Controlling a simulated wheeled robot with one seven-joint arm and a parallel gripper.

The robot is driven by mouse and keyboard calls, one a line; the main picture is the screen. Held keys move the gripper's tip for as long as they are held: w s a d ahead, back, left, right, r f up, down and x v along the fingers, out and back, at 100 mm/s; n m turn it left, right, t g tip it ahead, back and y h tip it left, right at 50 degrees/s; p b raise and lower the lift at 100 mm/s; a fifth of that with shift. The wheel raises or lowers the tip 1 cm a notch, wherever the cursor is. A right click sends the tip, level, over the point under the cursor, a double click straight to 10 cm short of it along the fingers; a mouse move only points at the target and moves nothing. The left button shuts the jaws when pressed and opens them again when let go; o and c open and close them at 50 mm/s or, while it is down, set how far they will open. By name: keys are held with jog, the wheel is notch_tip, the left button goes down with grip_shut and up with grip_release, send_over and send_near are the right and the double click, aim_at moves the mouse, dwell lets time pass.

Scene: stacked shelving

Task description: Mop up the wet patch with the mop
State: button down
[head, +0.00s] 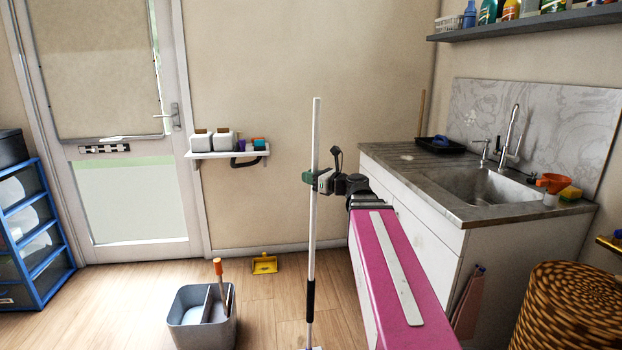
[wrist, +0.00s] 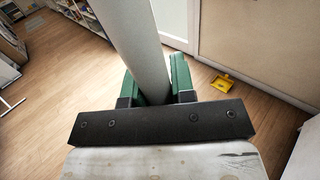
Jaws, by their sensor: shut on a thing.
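The mop (head: 314,215) stands upright in the head view, a white pole with a black grip low down. Only a sliver of its head shows at the bottom edge. My gripper (head: 311,178) is shut on the pole at about its upper third. In the wrist view the pole (wrist: 143,45) runs between the green fingers of my gripper (wrist: 155,85). No wet patch can be made out on the floor in either view.
A grey bucket (head: 176,318) with an orange-handled tool stands left of the mop. A yellow dustpan (head: 264,264) lies by the wall. The sink counter (head: 455,232) and a wicker basket (head: 570,310) are at right, blue drawers (head: 40,255) at left. Wooden floor (head: 265,305) is open between.

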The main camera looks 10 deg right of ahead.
jog(key=shift+w+f, duration=0.15)
jog(key=shift+w, duration=0.6)
jog(key=shift+w, duration=1)
jog(key=shift+w, duration=0.1)
jog(key=shift+w+d, duration=0.1)
jog(key=shift+w, duration=0.8)
jog(key=shift+w, duration=0.15)
jog(key=shift+w, duration=0.85)
jog(key=shift+w, duration=1)
